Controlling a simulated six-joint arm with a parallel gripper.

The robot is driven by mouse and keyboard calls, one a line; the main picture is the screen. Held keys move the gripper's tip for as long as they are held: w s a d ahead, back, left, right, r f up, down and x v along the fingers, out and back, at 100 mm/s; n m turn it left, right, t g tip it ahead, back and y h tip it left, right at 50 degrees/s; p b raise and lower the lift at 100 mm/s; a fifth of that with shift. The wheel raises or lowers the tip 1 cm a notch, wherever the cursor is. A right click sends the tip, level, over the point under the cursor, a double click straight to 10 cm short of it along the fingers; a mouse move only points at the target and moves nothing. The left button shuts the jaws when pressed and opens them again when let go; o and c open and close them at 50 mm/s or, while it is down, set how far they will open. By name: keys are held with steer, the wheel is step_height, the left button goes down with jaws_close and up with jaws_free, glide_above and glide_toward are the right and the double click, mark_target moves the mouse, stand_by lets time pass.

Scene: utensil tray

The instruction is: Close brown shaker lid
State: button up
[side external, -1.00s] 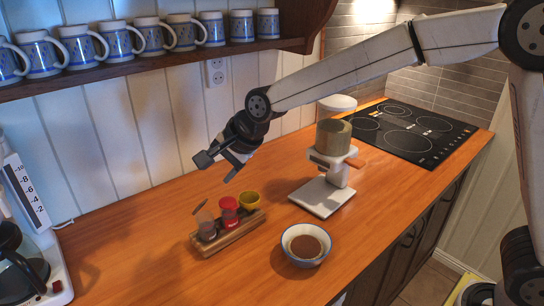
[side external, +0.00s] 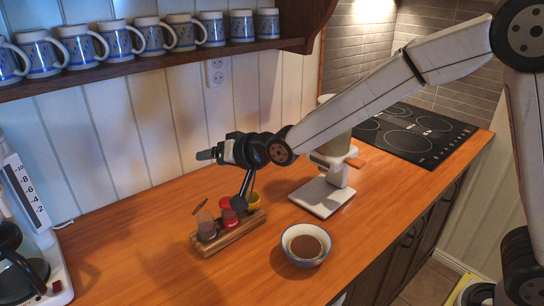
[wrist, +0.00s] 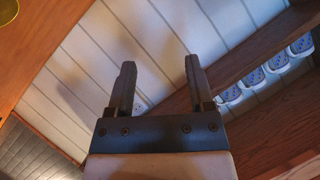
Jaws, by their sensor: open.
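The brown shaker (side external: 206,229) stands at the left end of a small wooden rack (side external: 228,239). Its dark lid (side external: 200,206) sticks up tilted, open. My gripper (side external: 207,155) is above and behind the rack, pointing left toward the wall, apart from the shaker. The wrist view shows my gripper (wrist: 158,80) open, its two fingers apart with nothing between them. The brown shaker and its lid are not seen in the wrist view.
A red shaker (side external: 230,217) and a yellow one (side external: 254,199), partly hidden by my arm, share the rack. A bowl (side external: 305,245) stands in front. A white machine (side external: 322,197) stands to the right, a coffee maker (side external: 38,250) at left. A mug shelf (side external: 130,70) hangs above.

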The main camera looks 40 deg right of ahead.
mark_target(205, 201)
steer(key=s+f+n+t+y, duration=0.1)
steer(key=f+n, duration=0.2)
steer(key=s+f+n+t+y, duration=0.1)
steer(key=f+n, duration=0.2)
steer(key=f, duration=0.1)
steer(key=s+f+n+t+y, duration=0.1)
steer(key=f+n+t, duration=0.1)
steer(key=f, duration=0.2)
steer(key=shift+s+a+n, duration=0.1)
steer(key=shift+a+n, duration=0.15)
steer(key=shift+n, duration=0.15)
steer(key=shift+x, duration=3.95)
steer(key=shift+s, duration=0.1)
steer(key=shift+c, duration=0.2)
jaws_close()
